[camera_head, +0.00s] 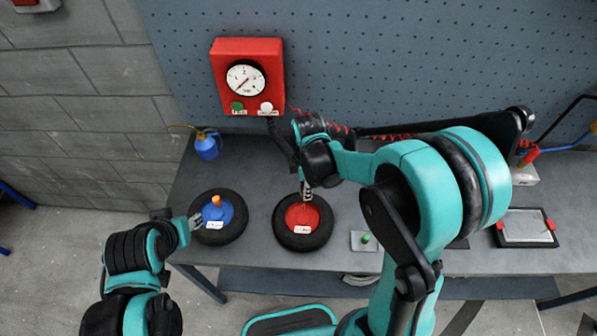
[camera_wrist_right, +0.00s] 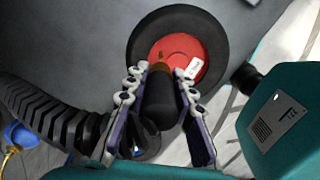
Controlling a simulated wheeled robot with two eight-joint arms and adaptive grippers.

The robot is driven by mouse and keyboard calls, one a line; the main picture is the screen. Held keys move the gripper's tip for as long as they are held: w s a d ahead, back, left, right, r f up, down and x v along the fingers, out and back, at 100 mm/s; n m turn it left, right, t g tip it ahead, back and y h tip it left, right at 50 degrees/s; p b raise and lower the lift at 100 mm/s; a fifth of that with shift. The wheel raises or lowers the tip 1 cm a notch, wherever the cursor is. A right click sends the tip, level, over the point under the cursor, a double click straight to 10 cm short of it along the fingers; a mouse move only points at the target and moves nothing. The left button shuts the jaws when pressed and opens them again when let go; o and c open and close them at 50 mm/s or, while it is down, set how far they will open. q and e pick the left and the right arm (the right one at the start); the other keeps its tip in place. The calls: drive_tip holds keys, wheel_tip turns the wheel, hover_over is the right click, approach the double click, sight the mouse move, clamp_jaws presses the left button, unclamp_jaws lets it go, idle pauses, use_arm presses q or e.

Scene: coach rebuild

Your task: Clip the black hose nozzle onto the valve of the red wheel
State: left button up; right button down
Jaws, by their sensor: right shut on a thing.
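The red wheel (camera_head: 302,216), a red hub in a black tyre, lies flat on the bench; it also shows in the right wrist view (camera_wrist_right: 188,50). My right gripper (camera_head: 306,190) is over the hub's far part. In the right wrist view it is shut on the black hose nozzle (camera_wrist_right: 160,105), which points at the hub. A small brown piece, perhaps the valve (camera_wrist_right: 158,63), shows at the nozzle's end; I cannot tell whether they are joined. My left gripper (camera_head: 194,222) is at the left edge of the blue wheel (camera_head: 233,222); its finger opening is unclear.
A red gauge box (camera_head: 246,77) hangs on the pegboard, with a red coiled hose behind my right arm. A blue oil can (camera_head: 207,147) stands behind the blue wheel. A plate with a green knob (camera_head: 365,240) lies right of the red wheel. A framed tablet (camera_head: 525,228) lies farther right.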

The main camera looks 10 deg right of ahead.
drive_tip(key=shift+s+a+f, duration=0.15)
drive_tip(key=shift+s+a, duration=0.05)
drive_tip(key=shift+a, duration=0.05)
drive_tip(key=shift+f, duration=0.15)
drive_tip(key=shift+w+d+f+b, duration=0.1)
drive_tip(key=shift+f+b, duration=1.75)
drive_tip(key=shift+f, duration=0.45)
drive_tip(key=shift+f+b, duration=1.35)
drive_tip(key=shift+f, duration=0.1)
